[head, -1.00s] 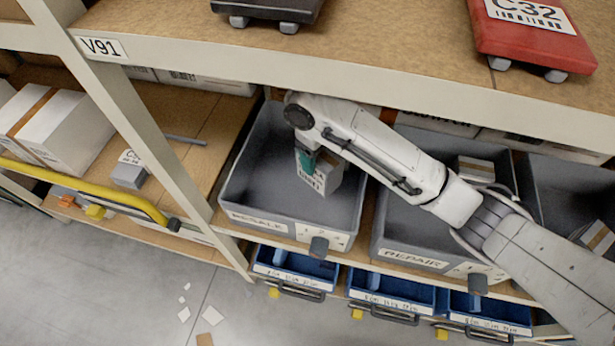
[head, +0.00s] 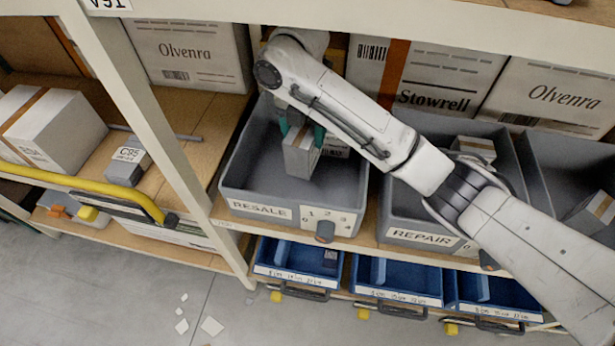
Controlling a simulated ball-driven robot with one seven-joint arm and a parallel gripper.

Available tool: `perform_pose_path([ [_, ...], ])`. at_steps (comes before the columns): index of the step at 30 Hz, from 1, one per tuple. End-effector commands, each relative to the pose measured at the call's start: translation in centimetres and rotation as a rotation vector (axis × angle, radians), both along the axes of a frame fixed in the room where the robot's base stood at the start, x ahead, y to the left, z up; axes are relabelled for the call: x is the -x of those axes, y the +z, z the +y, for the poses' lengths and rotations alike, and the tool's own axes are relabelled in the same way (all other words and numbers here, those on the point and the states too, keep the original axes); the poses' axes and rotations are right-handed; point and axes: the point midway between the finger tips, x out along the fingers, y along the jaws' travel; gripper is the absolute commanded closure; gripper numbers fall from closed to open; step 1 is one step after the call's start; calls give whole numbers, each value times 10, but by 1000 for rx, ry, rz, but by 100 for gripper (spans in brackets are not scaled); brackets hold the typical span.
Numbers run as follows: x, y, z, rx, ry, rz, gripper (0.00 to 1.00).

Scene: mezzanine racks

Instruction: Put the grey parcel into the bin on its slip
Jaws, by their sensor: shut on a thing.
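My gripper (head: 301,131), with teal fingers, is shut on a grey parcel (head: 299,157). It holds the parcel inside the walls of the left grey bin, marked RESALE (head: 262,209). The parcel has a tan strip on top, and no slip can be read on it in this view. Whether the parcel touches the bin floor is not clear. My forearm hides the bin's back right part.
A REPAIR bin (head: 420,237) holding a small box (head: 474,149) stands to the right, with another grey bin (head: 560,150) beyond. Blue drawers (head: 298,262) are below. A rack upright (head: 150,130) stands left of RESALE. Large cartons (head: 440,80) line the back; a shelf edge runs above.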

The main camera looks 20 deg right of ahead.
Motion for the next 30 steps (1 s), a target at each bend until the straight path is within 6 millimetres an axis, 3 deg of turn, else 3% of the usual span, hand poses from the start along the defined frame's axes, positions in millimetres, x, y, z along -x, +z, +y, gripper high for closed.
perform_pose_path([
  [6,-13,2,5,-8,362,1,74],
  [12,-18,3,7,-14,529,2,74],
  [21,-18,-41,8,-16,555,3,74],
  [30,-18,-65,7,-15,553,4,74],
])
